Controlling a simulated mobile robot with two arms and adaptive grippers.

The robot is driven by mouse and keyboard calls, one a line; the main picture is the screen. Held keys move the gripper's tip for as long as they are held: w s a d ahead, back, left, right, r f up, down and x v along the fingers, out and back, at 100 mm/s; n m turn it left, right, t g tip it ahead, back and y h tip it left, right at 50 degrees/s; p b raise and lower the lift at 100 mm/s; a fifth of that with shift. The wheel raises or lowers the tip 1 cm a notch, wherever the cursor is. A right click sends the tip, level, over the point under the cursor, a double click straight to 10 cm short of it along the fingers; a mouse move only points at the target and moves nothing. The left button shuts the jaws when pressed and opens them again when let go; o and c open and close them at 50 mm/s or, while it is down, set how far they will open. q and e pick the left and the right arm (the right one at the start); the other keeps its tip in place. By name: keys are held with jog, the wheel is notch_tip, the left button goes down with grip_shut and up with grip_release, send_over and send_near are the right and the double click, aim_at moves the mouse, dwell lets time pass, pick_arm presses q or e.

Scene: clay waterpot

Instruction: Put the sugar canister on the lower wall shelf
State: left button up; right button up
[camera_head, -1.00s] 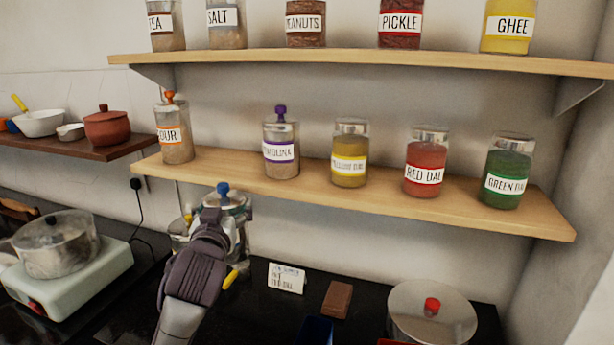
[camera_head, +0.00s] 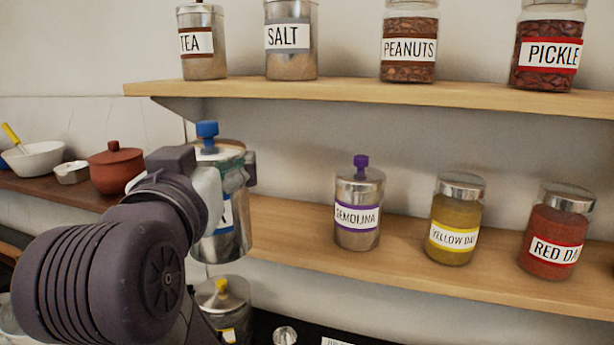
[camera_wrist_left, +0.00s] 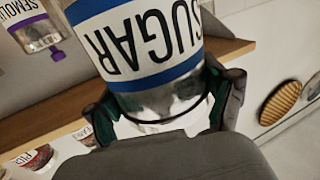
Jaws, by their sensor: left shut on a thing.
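The sugar canister (camera_head: 228,242) is a metal jar with a blue knob and a blue-edged label. In the left wrist view the label on the sugar canister (camera_wrist_left: 145,45) reads SUGAR upside down. My left gripper (camera_head: 222,170) is shut around it and holds it up in front of the lower wall shelf (camera_head: 300,226), at its left part. The canister's bottom appears below the shelf's level. It hides the flour jar's place in the head view. My right gripper is not in view.
The semolina jar (camera_head: 358,212), yellow dal jar (camera_head: 454,218) and red dal jar (camera_head: 556,232) stand on the lower shelf to the right. The upper shelf (camera_head: 450,92) overhangs it. A yellow-knobbed canister (camera_head: 224,300) stands below.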

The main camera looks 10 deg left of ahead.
pick_arm(q)
jog(key=w+p, duration=0.1)
jog(key=p, duration=0.1)
jog(key=w+r+p, duration=0.1)
jog(key=shift+p, duration=0.35)
jog(key=w+d+p, duration=0.3)
jog(key=w+p, duration=0.5)
jog(key=w, duration=0.8)
notch_tip(320, 180, down, 8)
jog(key=w+p, duration=0.1)
jog(key=p, duration=0.2)
jog(key=shift+d, duration=0.15)
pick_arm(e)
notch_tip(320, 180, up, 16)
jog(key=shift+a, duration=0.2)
pick_arm(q)
jog(key=shift+f, duration=0.1)
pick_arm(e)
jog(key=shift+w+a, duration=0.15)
pick_arm(q)
jog(key=shift+f, duration=0.1)
jog(key=o, duration=1.6)
jog(key=shift+f, duration=0.1)
jog(key=shift+o, duration=0.4)
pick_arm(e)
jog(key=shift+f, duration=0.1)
